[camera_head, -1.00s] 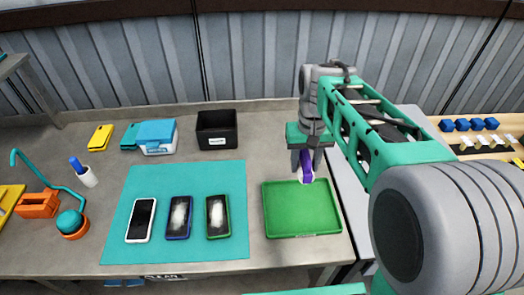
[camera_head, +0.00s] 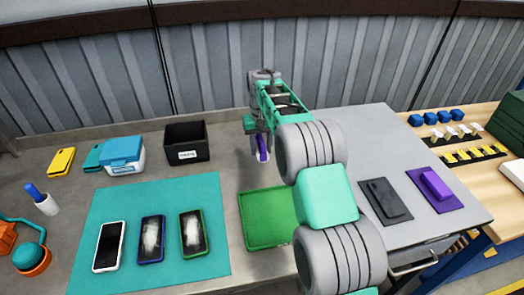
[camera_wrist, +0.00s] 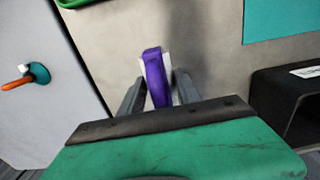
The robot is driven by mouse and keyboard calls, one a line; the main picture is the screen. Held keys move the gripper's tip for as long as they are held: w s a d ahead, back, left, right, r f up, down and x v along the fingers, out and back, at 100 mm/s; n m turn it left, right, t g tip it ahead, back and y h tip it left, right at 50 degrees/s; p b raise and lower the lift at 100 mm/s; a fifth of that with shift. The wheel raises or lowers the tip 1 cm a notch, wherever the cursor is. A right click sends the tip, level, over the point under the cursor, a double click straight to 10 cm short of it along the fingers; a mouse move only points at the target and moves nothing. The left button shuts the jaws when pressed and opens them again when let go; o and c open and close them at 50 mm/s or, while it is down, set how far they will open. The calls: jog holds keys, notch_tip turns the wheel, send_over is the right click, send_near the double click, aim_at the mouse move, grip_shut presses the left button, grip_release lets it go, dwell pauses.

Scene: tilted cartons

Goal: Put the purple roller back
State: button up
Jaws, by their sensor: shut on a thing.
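The purple roller (camera_head: 264,148), with a white part beside the purple, is between the fingers of my gripper (camera_head: 259,138), behind the green tray (camera_head: 250,228) and right of the black bin (camera_head: 186,157). In the wrist view the purple roller (camera_wrist: 155,75) stands between the two grey fingers of my gripper (camera_wrist: 157,90), which is shut on it. I cannot tell whether its lower end touches the grey table. My arm hides the right part of the tray in the head view.
On the grey cabinet top lie a dark pad (camera_head: 386,200) and a purple pad (camera_head: 435,205), each with a block. Three phones, including a white one (camera_head: 109,247), lie on the teal mat (camera_head: 120,197). A blue-lidded box (camera_head: 122,152) stands left of the bin. Table between bin and tray is clear.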

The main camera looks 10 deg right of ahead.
aim_at(262, 136)
jog(key=shift+w+d+f, duration=0.1)
jog(key=shift+w+f, duration=0.1)
jog(key=shift+f, duration=0.9)
jog(key=shift+w+d+f, duration=0.1)
jog(key=shift+w+f, duration=0.05)
jog(key=shift+f, duration=0.9)
jog(key=o, duration=1.3)
notch_tip(262, 136, up, 12)
jog(key=shift+r+b, duration=0.1)
jog(key=shift+b, duration=0.2)
jog(key=s+r+t, duration=0.1)
jog(key=s+r, duration=0.3)
jog(key=s, duration=0.4)
jog(key=s+r+t, duration=0.1)
jog(key=s+r, duration=0.2)
jog(key=s, duration=0.5)
jog(key=s+f, duration=0.3)
jog(key=s, duration=0.5)
jog(key=s+f+t, duration=0.1)
jog(key=s+f, duration=0.3)
jog(key=s, duration=0.4)
jog(key=shift+s+f+t, duration=0.3)
jog(key=shift+s, duration=0.1)
